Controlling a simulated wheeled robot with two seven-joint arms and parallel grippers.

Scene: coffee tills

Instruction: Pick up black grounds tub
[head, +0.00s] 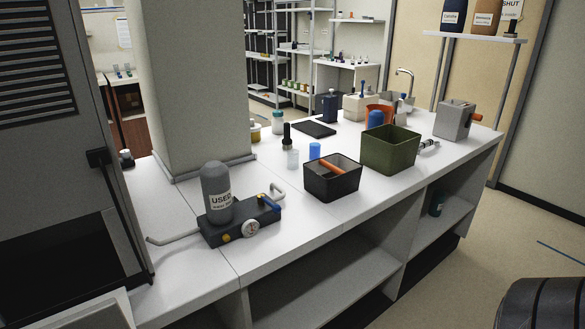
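A black open-topped square tub (320,186), which looks like the black grounds tub, stands on the white counter (284,228) near its front edge. An orange-brown bar or handle (331,168) lies across its opening; what lies lower in the tub is hard to make out. No label shows on it. Neither of my grippers is in the head view.
A green open bin (388,155) stands just right of the tub. Blue and clear cups (293,160) stand behind it. A dark machine with a grey "USED" cylinder (215,190) is to its left. A thick pillar (194,80) rises behind. Shelves (320,275) lie below the counter.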

